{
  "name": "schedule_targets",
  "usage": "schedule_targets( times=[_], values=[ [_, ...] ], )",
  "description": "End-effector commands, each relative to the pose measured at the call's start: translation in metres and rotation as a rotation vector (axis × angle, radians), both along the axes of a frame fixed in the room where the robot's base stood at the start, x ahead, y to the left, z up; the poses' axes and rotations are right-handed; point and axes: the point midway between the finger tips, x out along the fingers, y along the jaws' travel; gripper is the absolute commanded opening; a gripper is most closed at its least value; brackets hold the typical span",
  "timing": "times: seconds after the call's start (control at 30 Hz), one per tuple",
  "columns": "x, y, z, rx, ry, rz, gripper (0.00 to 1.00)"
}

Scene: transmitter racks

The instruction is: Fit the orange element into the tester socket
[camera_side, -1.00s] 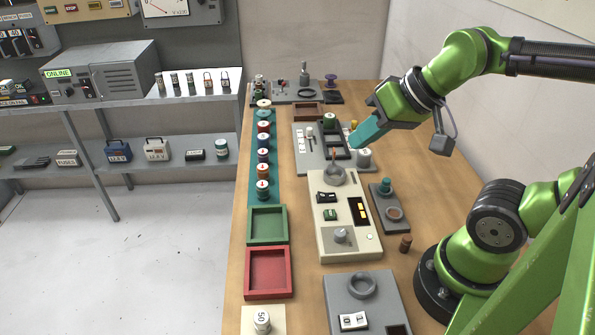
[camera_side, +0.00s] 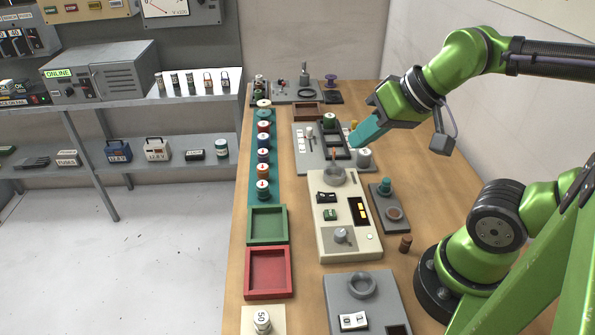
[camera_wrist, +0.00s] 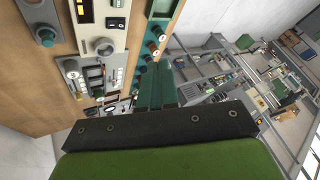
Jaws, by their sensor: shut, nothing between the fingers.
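An orange-brown element (camera_side: 263,172) stands upright in the teal strip (camera_side: 277,150) on the left of the table, among several other coloured elements. The cream tester (camera_side: 322,208) lies right of the strip. A grey ring socket (camera_side: 334,175) sits at its far end and looks empty; it also seems to show in the wrist view (camera_wrist: 104,46). My gripper (camera_side: 355,143) is shut with nothing in it. Its teal fingers point down and left over the grey panel behind the tester, away from the orange element. In the wrist view, the shut fingers (camera_wrist: 157,72) hide part of the bench.
A green tray (camera_side: 267,225) and a red tray (camera_side: 269,272) lie nearer than the strip. A grey block with a teal knob (camera_side: 386,187) lies right of the tester. Another grey unit with a ring (camera_side: 362,285) is at the front. Bare wood (camera_side: 437,190) lies toward my base.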

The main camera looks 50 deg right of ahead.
Motion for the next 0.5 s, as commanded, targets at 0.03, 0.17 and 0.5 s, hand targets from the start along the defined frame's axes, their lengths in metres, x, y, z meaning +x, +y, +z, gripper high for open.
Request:
schedule_targets(
  times=[0.03,0.17,0.5],
  values=[
    [0.0,0.0,0.0,0.0,0.0,0.0,0.0],
    [0.0,0.0,0.0,0.0,0.0,0.0,0.0],
    [0.0,0.0,0.0,0.0,0.0,0.0,0.11]
  ],
)
